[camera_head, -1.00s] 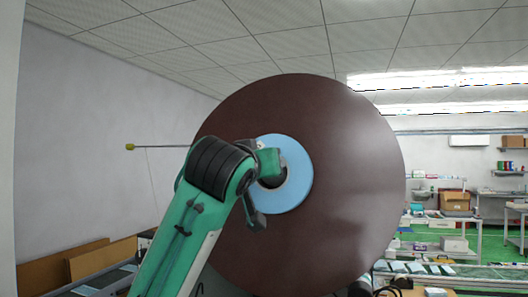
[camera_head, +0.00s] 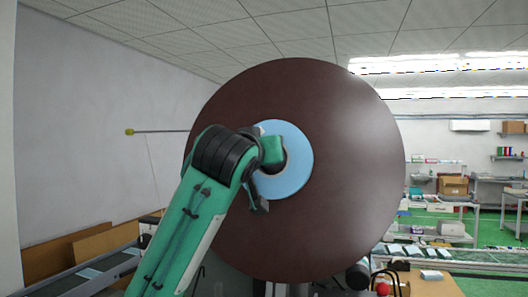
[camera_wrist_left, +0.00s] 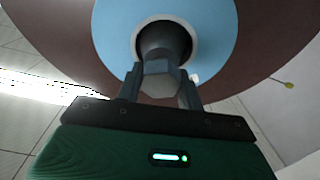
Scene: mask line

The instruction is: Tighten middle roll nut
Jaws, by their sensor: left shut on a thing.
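A large dark brown disc-shaped roll (camera_head: 345,170) with a light blue ring (camera_head: 296,176) around its centre fills the middle of the head view. In the left wrist view, a grey nut (camera_wrist_left: 162,82) sits at the dark centre of the blue ring (camera_wrist_left: 210,40). My left gripper (camera_wrist_left: 160,88) has its two fingers on either side of the nut and is shut on it. In the head view my left arm and wrist cover the nut and part of the ring. My right gripper is not in view.
A thin rod with a yellow tip (camera_head: 130,132) sticks out left of the roll. A conveyor (camera_head: 90,274) and brown boards (camera_head: 85,245) are at lower left. Shelves and tables with boxes (camera_head: 453,187) stand at the back right.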

